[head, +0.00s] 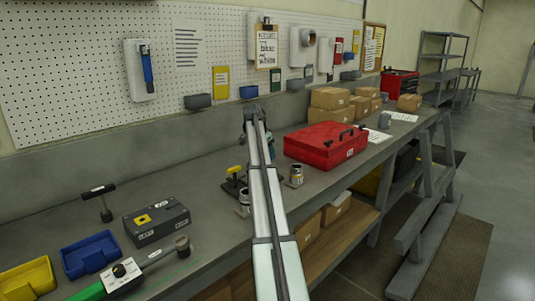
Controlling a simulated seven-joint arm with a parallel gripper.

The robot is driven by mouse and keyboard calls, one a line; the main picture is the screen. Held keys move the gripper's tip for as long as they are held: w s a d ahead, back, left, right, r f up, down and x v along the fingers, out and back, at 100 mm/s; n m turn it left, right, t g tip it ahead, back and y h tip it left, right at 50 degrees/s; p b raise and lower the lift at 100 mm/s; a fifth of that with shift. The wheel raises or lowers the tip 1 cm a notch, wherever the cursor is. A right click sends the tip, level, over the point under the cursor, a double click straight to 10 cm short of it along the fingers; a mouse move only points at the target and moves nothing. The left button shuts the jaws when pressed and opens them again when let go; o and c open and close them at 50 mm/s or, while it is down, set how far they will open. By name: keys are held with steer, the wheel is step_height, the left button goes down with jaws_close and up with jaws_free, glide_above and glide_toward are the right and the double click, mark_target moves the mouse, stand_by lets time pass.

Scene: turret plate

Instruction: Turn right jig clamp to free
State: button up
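My arm reaches up the middle of the picture over the bench and hides part of it. My gripper cannot be made out; it is hidden behind my own arm. Just left of the arm is a dark plate (231,188) with a yellow-topped upright piece (235,171) on it, perhaps part of the jig. The plate's right part is covered by my arm. I cannot pick out the right jig clamp or tell how it is turned.
A pegboard (75,75) stands behind.

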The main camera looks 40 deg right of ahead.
steer(key=v, duration=1.3)
steer(key=shift+r, duration=0.35)
steer(key=shift+a, duration=0.1)
